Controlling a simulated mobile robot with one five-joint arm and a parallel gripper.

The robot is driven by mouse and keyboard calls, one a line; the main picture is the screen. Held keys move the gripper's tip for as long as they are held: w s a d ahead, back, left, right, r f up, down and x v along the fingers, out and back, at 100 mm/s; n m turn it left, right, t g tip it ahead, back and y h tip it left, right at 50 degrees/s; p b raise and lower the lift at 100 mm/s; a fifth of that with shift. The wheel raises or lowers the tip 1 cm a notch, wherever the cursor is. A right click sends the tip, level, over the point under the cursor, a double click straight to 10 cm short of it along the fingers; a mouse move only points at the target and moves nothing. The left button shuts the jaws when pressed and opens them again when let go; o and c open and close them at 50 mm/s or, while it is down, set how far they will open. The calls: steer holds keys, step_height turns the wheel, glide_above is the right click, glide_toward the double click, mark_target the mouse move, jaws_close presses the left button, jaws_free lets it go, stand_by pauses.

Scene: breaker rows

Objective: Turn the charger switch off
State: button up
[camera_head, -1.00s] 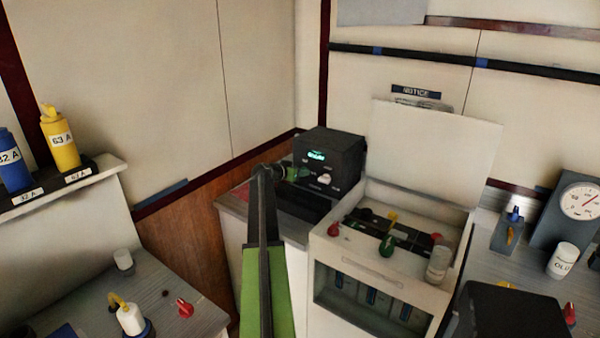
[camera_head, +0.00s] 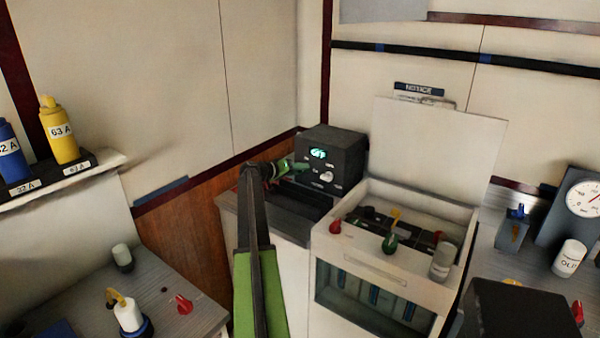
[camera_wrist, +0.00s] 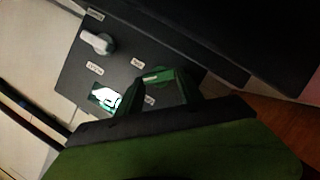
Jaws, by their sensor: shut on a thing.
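The charger (camera_head: 345,150) is a black box in the back corner, with a lit green display (camera_head: 318,153) that seems to read OFF. My gripper (camera_head: 299,166) is at the left of its front face, below the display. In the wrist view, my green fingers (camera_wrist: 157,88) are shut on a small green switch (camera_wrist: 156,73) on the black panel. The fingers partly hide the switch, so its exact angle is hard to tell. A white knob (camera_wrist: 97,42) and the bright display (camera_wrist: 104,96) are apart from my fingers.
A left counter (camera_head: 165,290) holds a white container (camera_head: 129,315) and a red knob (camera_head: 184,304). The wood-panelled wall is close left.

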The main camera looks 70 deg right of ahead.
steer(key=shift+a+f+g, duration=0.1)
steer(key=shift+g, duration=0.2)
stand_by(0.4)
steer(key=o, duration=1.4)
steer(key=shift+w+a, duration=0.1)
steer(key=p+v, duration=0.4)
steer(key=v, duration=1.3)
steer(key=shift+a, duration=0.15)
